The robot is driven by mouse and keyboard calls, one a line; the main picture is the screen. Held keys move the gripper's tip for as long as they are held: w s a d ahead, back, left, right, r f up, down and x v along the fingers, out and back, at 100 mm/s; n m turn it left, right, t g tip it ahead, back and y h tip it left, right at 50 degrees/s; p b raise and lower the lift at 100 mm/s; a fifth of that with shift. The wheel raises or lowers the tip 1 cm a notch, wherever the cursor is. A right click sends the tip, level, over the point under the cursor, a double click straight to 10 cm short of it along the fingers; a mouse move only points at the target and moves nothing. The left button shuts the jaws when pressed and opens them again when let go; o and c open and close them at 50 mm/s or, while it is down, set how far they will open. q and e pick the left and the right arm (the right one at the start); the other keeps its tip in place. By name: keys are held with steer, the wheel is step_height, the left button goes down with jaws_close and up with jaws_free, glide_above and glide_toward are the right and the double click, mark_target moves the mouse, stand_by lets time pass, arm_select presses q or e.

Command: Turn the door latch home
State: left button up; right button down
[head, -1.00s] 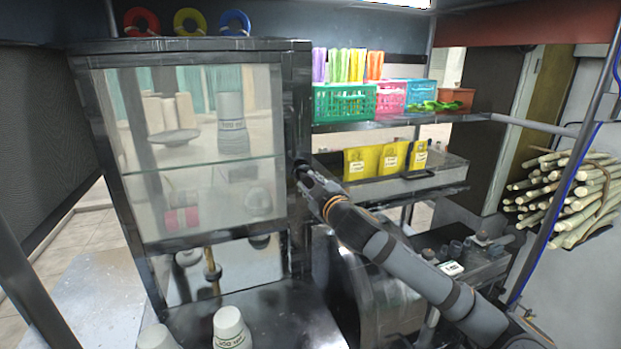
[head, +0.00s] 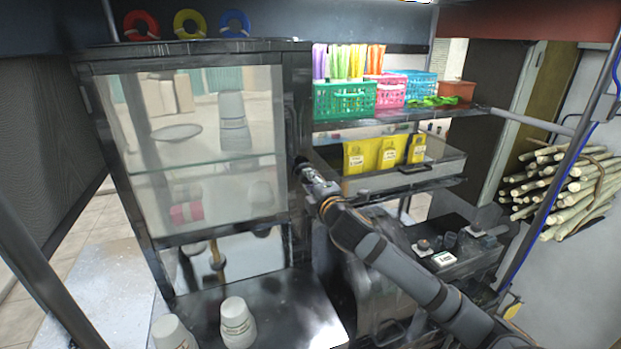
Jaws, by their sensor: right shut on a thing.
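The glass-fronted cabinet door (head: 215,185) stands on the left in the head view and looks closed in its dark frame. My right gripper (head: 300,165) is at the right edge of the cabinet, at about mid-height of the door. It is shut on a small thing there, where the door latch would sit. The latch itself is hidden behind the fingers, so I cannot tell its angle. My left gripper is not in view.
Stacked white cups (head: 236,322) stand on the dark counter below the cabinet. A green basket (head: 345,98) sits on the shelf to the right, above yellow packets (head: 388,155). A sugarcane bundle (head: 565,185) hangs at the far right.

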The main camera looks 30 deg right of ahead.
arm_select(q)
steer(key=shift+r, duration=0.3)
arm_select(e)
steer(key=shift+f+n, duration=0.1)
steer(key=shift+n, duration=0.4)
steer(key=c, duration=1.1)
jaws_free()
